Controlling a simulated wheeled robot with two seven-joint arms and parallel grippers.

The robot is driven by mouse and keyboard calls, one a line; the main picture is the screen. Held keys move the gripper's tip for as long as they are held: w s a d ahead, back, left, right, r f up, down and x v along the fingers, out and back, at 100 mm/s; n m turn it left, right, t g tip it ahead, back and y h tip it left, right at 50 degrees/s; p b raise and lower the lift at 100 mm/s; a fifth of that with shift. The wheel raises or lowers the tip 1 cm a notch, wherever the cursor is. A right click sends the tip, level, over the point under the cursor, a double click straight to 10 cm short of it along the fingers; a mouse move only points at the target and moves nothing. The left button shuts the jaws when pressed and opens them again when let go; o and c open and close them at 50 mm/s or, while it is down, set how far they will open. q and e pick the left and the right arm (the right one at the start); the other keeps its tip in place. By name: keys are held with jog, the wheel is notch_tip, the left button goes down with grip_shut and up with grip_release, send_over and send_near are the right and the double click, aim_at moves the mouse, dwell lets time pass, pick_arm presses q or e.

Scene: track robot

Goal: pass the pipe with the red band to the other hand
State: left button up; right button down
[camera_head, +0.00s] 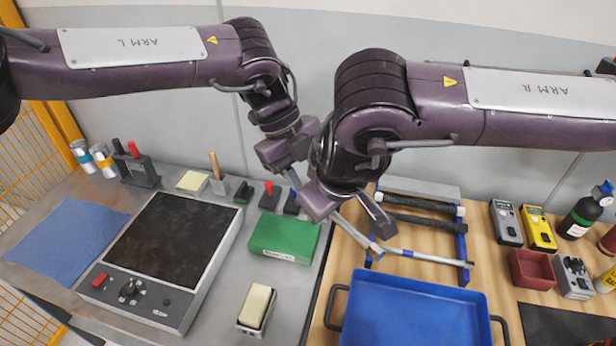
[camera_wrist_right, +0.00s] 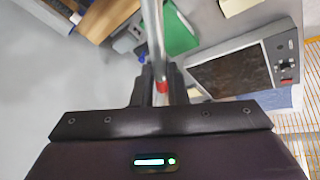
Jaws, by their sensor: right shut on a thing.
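The pipe with the red band (camera_wrist_right: 153,35) is a thin grey tube running up from between my right gripper's fingers (camera_wrist_right: 161,80) in the right wrist view. Its red band (camera_wrist_right: 162,87) shows right at the fingers. My right gripper (camera_head: 350,214) is shut on it, in the air above the bench. In the head view a pale length of this pipe (camera_head: 352,231) seems to show below the gripper. My left gripper (camera_head: 285,151) is just left of and partly behind my right wrist; its fingers cannot be made out, nor whether it touches anything.
A blue-ended rack (camera_head: 461,243) holds dark pipes and a grey pipe (camera_head: 425,256). A blue tray (camera_head: 415,312) stands in front. A green box (camera_head: 284,238), a white-and-yellow block (camera_head: 256,306) and a black-topped hotplate (camera_head: 172,240) stand left. A wall (camera_head: 480,180) is close behind.

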pick_arm(q)
jog(key=shift+w+d, duration=0.1)
grip_shut()
pick_arm(e)
jog(key=shift+a, duration=0.15)
pick_arm(q)
jog(key=shift+r, duration=0.1)
pick_arm(e)
jog(key=c, duration=1.3)
grip_release()
jog(key=shift+s, duration=0.1)
jog(key=shift+c, duration=0.2)
